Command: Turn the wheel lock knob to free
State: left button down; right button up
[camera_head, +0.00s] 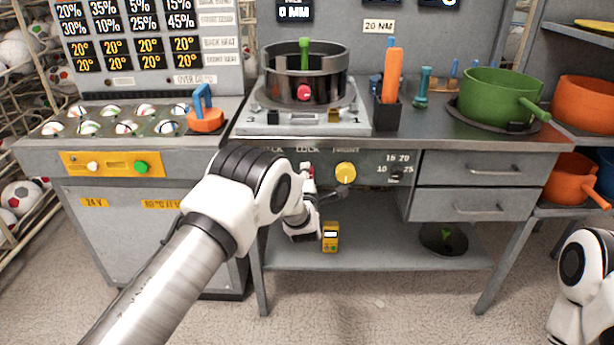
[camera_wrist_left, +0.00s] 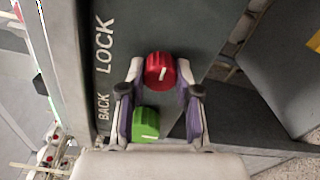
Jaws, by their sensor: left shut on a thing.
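The red knob (camera_wrist_left: 160,68) with a white pointer mark sits on the grey panel beside the printed word LOCK in the left wrist view. My left gripper (camera_wrist_left: 160,84) is shut on it, one fingertip on each side. In the head view, the left gripper (camera_head: 309,183) is at the press's front panel under the worktop, and only a bit of red shows there past the arm. A green knob (camera_wrist_left: 146,122) sits closer to the palm, between the fingers. My right gripper is out of the frame.
A yellow knob (camera_head: 345,172) is just right of my left gripper on the same panel. A yellow device (camera_head: 330,237) stands on the lower shelf (camera_head: 400,255). Drawers (camera_head: 470,168) are at the right.

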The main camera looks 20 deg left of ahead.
pick_arm(q)
jog(key=c, duration=0.8)
grip_release()
jog(key=v, duration=1.2)
